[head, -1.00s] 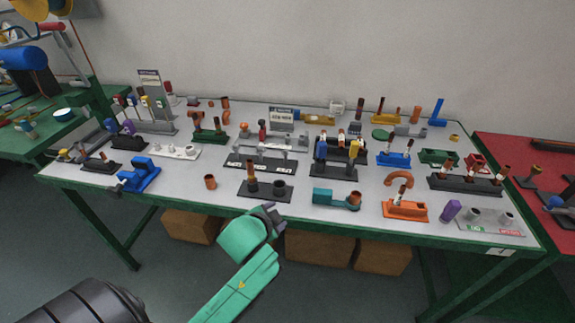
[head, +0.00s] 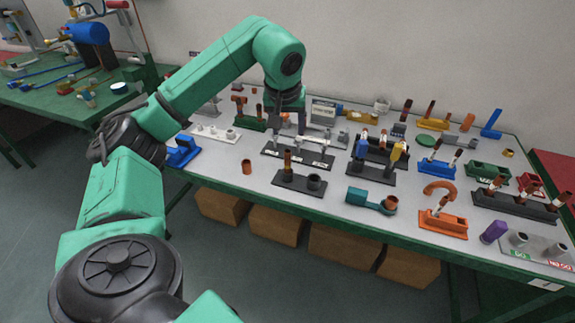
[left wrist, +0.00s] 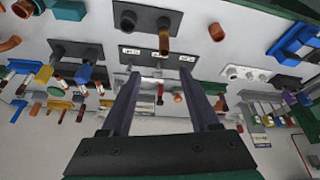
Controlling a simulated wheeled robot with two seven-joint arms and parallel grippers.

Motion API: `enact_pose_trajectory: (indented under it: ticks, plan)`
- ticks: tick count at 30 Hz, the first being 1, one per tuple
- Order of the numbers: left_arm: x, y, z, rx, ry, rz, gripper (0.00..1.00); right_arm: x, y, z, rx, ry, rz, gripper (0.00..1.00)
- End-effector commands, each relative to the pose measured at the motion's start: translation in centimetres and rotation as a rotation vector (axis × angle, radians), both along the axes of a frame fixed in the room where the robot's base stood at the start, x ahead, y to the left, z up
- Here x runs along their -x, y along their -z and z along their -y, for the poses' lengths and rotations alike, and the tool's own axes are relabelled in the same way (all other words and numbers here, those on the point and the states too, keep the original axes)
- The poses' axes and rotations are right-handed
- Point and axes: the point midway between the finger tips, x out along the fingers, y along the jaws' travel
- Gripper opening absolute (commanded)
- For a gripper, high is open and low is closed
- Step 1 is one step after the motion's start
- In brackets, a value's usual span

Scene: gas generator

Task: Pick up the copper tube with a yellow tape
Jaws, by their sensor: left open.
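A copper tube with a yellowish part (head: 287,161) stands upright in a black base (head: 299,183) near the front middle of the table, beside a dark ring-shaped socket. The tube also shows in the left wrist view (left wrist: 163,42) near the top; its tape is too small to make out clearly. My left gripper (head: 288,124) points down over the table, behind and apart from the tube, near the long black labelled holder (head: 297,154). In the left wrist view its two fingers (left wrist: 161,77) are spread with nothing held between them. My right gripper is not in view.
A short copper ring (head: 247,167) stands left of the black base. A teal holder (head: 369,199) and an orange holder (head: 444,222) are to its right. Several tube racks crowd the back. The table's front edge (head: 330,223) is clear.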

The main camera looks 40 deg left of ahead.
Motion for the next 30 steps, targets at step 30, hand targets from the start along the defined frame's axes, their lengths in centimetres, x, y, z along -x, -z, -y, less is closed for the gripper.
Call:
enact_pose_trajectory:
  ticks: [30]
  plan:
    - [-4.0, 13.4, -3.7, -0.019, -0.003, -0.016, 0.61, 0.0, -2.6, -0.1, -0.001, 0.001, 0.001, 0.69]
